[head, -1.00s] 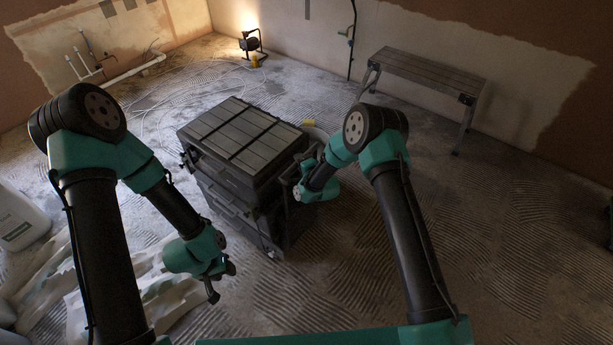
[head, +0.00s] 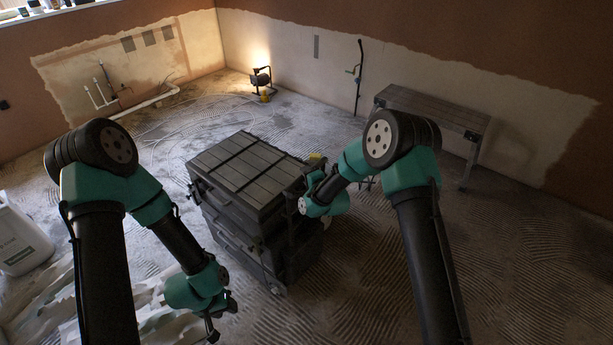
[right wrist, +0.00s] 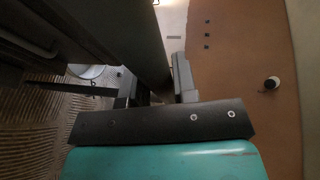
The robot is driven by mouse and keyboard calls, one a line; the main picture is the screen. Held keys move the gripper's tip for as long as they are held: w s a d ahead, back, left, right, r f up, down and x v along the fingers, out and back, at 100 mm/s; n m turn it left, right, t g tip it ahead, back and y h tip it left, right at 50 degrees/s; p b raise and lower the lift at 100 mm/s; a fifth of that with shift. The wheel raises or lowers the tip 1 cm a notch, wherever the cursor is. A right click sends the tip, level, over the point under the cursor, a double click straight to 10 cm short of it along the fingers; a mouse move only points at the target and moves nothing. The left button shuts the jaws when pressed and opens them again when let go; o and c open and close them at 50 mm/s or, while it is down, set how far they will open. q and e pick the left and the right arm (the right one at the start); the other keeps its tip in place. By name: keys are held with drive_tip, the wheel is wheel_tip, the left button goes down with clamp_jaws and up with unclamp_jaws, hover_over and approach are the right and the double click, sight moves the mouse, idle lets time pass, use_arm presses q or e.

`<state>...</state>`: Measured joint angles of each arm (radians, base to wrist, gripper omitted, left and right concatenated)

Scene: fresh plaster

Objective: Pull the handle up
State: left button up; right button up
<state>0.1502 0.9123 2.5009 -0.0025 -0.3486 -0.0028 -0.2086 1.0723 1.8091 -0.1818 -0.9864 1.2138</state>
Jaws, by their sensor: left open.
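A dark slatted-top tool chest (head: 245,170) stands on the floor in the middle of the head view. I cannot make out its handle clearly; my right arm covers the chest's right side. My right wrist (head: 322,196) is close against that side, and its fingers are hidden there. In the right wrist view, the gripper's dark bar (right wrist: 160,121) crosses the bottom, and a dark beam runs close in front of it. I cannot tell whether the fingers hold anything. My left gripper (head: 212,325) is open and empty, low in front of the chest and apart from it.
A lit work lamp (head: 261,78) stands at the back by the wall. A bench (head: 435,108) stands at the back right. The floor at the right front is clear.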

drive_tip(key=o, duration=0.4)
drive_tip(key=shift+r, duration=0.2)
drive_tip(key=shift+o, duration=0.2)
drive_tip(key=shift+s+d, duration=0.1)
drive_tip(key=v, duration=1.7)
drive_tip(key=s+d+f+n+g+h, duration=0.1)
drive_tip(key=s+d+f+n+g, duration=0.4)
drive_tip(key=s+f, duration=0.4)
drive_tip(key=s+d+f+n+g+h, duration=0.2)
drive_tip(key=s+d+f+n+g, duration=0.3)
drive_tip(key=s, duration=1.1)
wheel_tip(320, 180, down, 5)
drive_tip(key=d+g, duration=0.1)
drive_tip(key=g, duration=0.2)
drive_tip(key=shift+d, duration=0.4)
drive_tip(key=shift+r, duration=0.1)
